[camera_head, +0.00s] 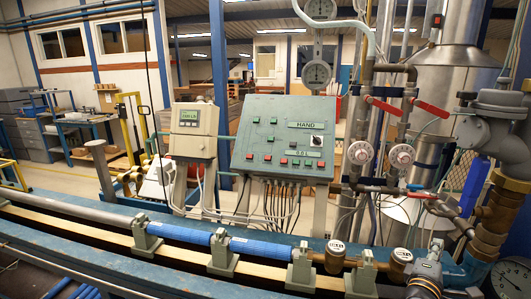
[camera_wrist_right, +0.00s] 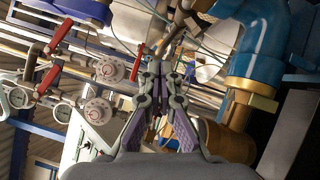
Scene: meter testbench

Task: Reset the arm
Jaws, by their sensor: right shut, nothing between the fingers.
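My right gripper (camera_head: 432,262) shows at the lower right of the head view, in front of the bench rail and beside the brass pipe fittings. In the right wrist view the same gripper (camera_wrist_right: 161,72) points up the picture. Its fingers are together with nothing between them. My left gripper is in neither view.
A green control panel (camera_head: 283,137) and a grey meter box (camera_head: 194,130) stand behind the rail. Blue pipe (camera_head: 180,232) runs along it. Red-handled valves (camera_head: 383,106), brass fittings (camera_head: 493,222) and a steel tank (camera_head: 447,75) crowd the right. The floor at left is partly clear.

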